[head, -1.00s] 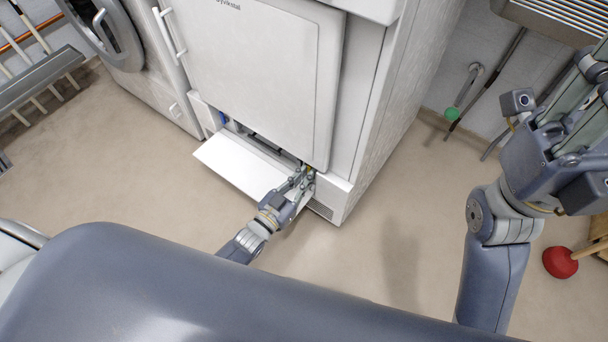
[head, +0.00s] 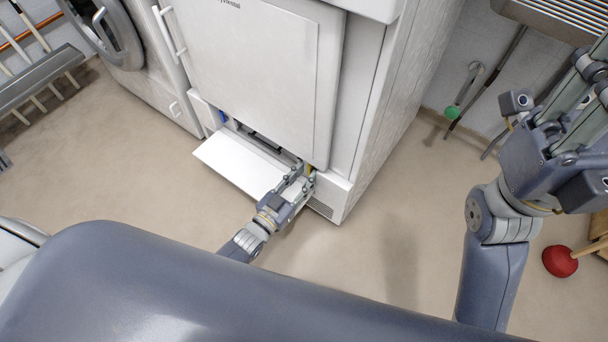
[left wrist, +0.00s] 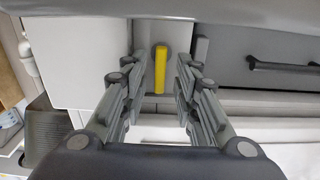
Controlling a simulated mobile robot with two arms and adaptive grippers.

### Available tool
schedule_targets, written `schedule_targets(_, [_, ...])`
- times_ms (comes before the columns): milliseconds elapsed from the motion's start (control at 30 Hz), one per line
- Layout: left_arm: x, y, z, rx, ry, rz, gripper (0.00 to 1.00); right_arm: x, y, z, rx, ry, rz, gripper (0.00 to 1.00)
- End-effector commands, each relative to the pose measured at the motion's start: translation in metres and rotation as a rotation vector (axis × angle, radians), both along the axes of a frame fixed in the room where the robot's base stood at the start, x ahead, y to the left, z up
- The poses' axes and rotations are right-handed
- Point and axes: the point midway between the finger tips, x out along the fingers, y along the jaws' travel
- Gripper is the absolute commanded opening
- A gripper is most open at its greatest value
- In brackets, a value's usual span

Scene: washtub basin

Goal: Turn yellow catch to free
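The yellow catch (left wrist: 159,72) is a short bar that stands upright in the left wrist view, in a recess at the foot of the white appliance (head: 250,80). A small part of the yellow catch (head: 311,170) shows in the head view beside my left fingertips. My left gripper (head: 305,174) is open at the low opening. In the left wrist view its fingers (left wrist: 160,85) lie on either side of the catch, with gaps visible on both sides. My right gripper (head: 596,80) is raised at the right edge, open and empty, partly cut off.
A white flap (head: 235,160) hangs open left of my left gripper. A dark bar handle (left wrist: 285,66) shows at right in the left wrist view. A washing machine (head: 145,70) stands at left. A red plunger (head: 560,262) lies at right. The floor in front is clear.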

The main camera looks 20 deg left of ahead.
Motion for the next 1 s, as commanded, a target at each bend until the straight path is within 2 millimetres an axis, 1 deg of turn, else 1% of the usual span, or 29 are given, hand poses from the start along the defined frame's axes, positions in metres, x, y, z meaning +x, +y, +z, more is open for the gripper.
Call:
schedule_targets(33, [-0.008, 0.002, -0.002, 0.001, 0.004, -0.001, 0.30, 0.000, 0.000, 0.000, 0.000, 0.000, 0.000, 0.30])
schedule_targets(300, [-0.047, 0.017, -0.001, 0.002, 0.003, 0.001, 0.30, -0.001, 0.000, 0.000, 0.000, 0.000, 0.001, 0.30])
schedule_targets(433, [-0.060, 0.023, -0.002, 0.004, 0.004, 0.002, 0.30, -0.001, 0.000, 0.000, 0.000, 0.000, 0.001, 0.30])
schedule_targets(600, [-0.069, 0.026, -0.001, 0.003, 0.002, 0.002, 0.30, -0.001, 0.000, 0.000, 0.000, 0.000, 0.001, 0.30])
schedule_targets(1000, [-0.069, 0.026, -0.001, 0.002, 0.003, 0.001, 0.30, -0.001, 0.000, 0.000, 0.000, 0.000, 0.001, 0.30])
